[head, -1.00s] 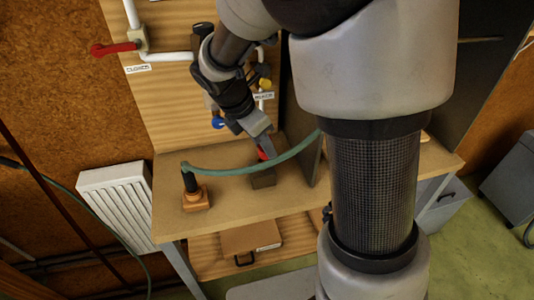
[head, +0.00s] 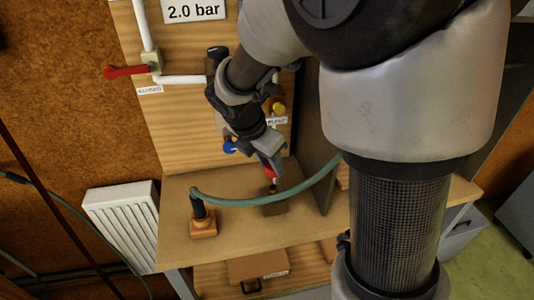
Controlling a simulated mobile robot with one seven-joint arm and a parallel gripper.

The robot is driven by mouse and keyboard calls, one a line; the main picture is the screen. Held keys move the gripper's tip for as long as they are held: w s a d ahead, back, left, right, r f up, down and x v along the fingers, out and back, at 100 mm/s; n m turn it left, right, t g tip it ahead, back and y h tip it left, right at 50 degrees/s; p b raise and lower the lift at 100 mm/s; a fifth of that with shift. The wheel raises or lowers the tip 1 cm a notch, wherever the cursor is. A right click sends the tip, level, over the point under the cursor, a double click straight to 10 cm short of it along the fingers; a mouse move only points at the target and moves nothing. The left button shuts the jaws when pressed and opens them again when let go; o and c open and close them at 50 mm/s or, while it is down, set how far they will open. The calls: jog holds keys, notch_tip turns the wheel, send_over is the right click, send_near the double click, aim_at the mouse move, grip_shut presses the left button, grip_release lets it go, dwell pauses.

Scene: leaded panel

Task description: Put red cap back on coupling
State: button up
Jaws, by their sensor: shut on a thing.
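My gripper (head: 268,160) points down over the wooden bench and is shut on the small red cap (head: 271,173). The cap is just above a dark block (head: 275,207) on the bench. A small post-like part (head: 273,187) shows between cap and block; I cannot tell whether the cap touches it. A green hose (head: 265,201) arcs across in front of the block. Its left end sits on a black upright piece (head: 199,208) in an orange base (head: 203,227). I cannot tell for sure which part is the coupling.
The wooden back panel carries white pipe (head: 180,79), a red lever (head: 125,72), a blue knob (head: 230,146) and a yellow knob (head: 278,107). A dark upright panel (head: 314,170) stands right of the block. The bench front (head: 240,238) is clear. A white radiator (head: 122,222) stands left.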

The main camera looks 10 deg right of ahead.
jog(key=b, duration=0.3)
send_over(270, 189)
jog(key=shift+f, duration=2.35)
jog(key=shift+p, duration=0.8)
jog(key=shift+f+b, duration=1)
jog(key=shift+f, duration=0.6)
jog(key=o, duration=1.1)
jog(key=shift+r, duration=0.1)
jog(key=p+v, duration=0.2)
jog(key=v, duration=1.5)
jog(key=shift+a+r+p, duration=0.1)
jog(key=shift+r+p, duration=0.1)
jog(key=shift+p, duration=0.2)
